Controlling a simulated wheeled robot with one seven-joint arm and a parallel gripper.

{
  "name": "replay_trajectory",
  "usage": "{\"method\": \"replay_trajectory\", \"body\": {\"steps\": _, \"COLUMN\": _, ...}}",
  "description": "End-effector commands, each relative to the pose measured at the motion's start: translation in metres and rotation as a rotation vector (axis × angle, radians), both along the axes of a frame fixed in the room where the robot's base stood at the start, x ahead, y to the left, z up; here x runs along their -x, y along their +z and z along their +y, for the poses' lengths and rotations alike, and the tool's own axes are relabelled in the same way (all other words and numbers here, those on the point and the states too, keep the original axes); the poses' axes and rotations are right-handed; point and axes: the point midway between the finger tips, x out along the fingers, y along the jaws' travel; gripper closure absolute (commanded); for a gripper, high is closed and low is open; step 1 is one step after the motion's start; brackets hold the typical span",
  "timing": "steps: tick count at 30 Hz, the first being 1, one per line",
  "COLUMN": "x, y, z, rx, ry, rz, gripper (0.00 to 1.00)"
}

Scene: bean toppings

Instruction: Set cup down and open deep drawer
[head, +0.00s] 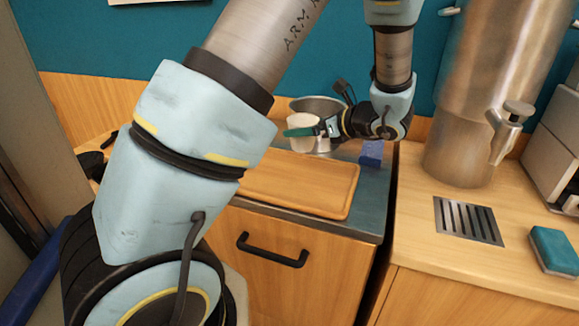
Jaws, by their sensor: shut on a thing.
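A white cup (303,142) is at my gripper (301,132), above the back part of the counter. The gripper is shut on the cup, with a green finger across its upper side. Much of the gripper's grip is small in view, and the cup's base does not clearly show as touching anything. A wooden drawer front (318,291) with a black bar handle (273,250) is below the counter and looks closed. My own arm covers its left part.
A wooden board (320,190) lies on the dark counter (371,215). A metal pot (318,104) stands behind the cup, and a blue block (371,153) lies to the right. A metal urn (480,110), drain grate (468,220) and teal sponge (555,250) occupy the right counter.

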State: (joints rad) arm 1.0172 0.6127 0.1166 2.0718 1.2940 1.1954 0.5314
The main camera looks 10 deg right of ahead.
Motion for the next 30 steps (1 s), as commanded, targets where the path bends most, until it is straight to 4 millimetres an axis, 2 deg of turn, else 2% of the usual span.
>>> {"method": "replay_trajectory", "body": {"steps": 2, "x": 0.0, "y": -0.006, "z": 0.0, "rx": -0.003, "ry": -0.002, "rz": 0.002, "gripper": 0.78}}
{"method": "replay_trajectory", "body": {"steps": 9, "x": 0.0, "y": -0.044, "z": 0.0, "rx": -0.005, "ry": 0.0, "rz": 0.003, "gripper": 0.78}}
{"method": "replay_trajectory", "body": {"steps": 16, "x": 0.0, "y": -0.065, "z": 0.0, "rx": -0.002, "ry": 0.0, "rz": 0.002, "gripper": 0.78}}
{"method": "replay_trajectory", "body": {"steps": 22, "x": 0.001, "y": -0.092, "z": 0.0, "rx": -0.003, "ry": -0.001, "rz": 0.003, "gripper": 0.78}}
{"method": "replay_trajectory", "body": {"steps": 30, "x": 0.0, "y": -0.1, "z": 0.0, "rx": 0.0, "ry": -0.001, "rz": 0.0, "gripper": 0.78}}
